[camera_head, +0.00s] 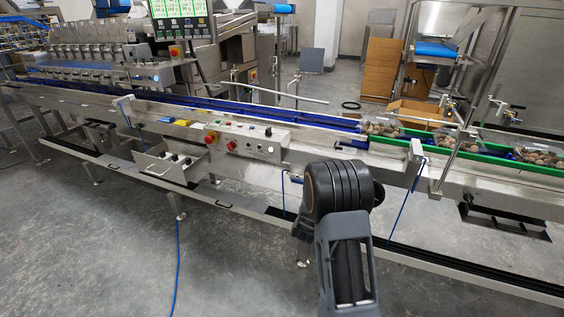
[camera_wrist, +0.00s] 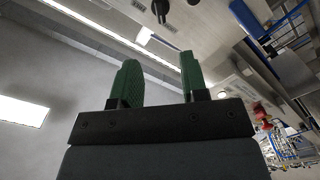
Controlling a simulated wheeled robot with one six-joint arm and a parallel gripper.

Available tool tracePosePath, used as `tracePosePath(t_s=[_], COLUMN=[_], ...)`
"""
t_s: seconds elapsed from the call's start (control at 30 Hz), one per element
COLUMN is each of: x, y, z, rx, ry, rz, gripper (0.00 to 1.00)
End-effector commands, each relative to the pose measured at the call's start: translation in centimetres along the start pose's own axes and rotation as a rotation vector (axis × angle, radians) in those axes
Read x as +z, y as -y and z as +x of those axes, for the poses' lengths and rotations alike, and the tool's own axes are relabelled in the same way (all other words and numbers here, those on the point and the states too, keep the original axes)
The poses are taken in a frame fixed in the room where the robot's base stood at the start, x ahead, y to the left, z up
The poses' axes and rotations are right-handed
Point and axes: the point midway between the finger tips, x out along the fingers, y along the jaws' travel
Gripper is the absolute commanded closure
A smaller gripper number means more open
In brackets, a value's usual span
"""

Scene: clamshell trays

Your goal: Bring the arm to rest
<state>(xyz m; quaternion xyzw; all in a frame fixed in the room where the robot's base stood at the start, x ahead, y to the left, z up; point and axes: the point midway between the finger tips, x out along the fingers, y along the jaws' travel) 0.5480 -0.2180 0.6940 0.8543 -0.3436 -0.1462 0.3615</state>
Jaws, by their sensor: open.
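My gripper (camera_wrist: 158,82) shows in the wrist view with two green fingers standing apart and nothing between them. It points up toward a grey wall and ceiling area. In the head view my dark grey arm stands folded at the lower middle, in front of the conveyor line; the gripper itself is not visible there. Clamshell trays (camera_head: 380,128) with brown round contents sit on the green-edged conveyor (camera_head: 480,156) at the right, apart from my arm.
A long steel conveyor with a blue belt (camera_head: 290,113) runs across the view. A control panel with a red button (camera_head: 211,137) is on its front. A metal post (camera_head: 450,150) rises at the right. The grey floor (camera_head: 110,250) at front left is clear apart from a blue cable (camera_head: 177,265).

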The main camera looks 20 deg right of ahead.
Motion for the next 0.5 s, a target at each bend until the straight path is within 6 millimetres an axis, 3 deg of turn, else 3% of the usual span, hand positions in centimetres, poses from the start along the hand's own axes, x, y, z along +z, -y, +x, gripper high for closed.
tracePosePath(t_s=[0.17,0.3,0.4,0.5], x=[0.1,1.5,3.6,3.4], y=[0.2,2.8,6.3,7.8], z=[0.0,-0.4,-2.2,-5.2], rx=[-0.008,-0.155,-0.351,-0.553], ry=[0.005,0.091,0.225,0.377], rz=[0.028,0.128,0.215,0.305], gripper=[0.6,0.6,0.6,0.6])
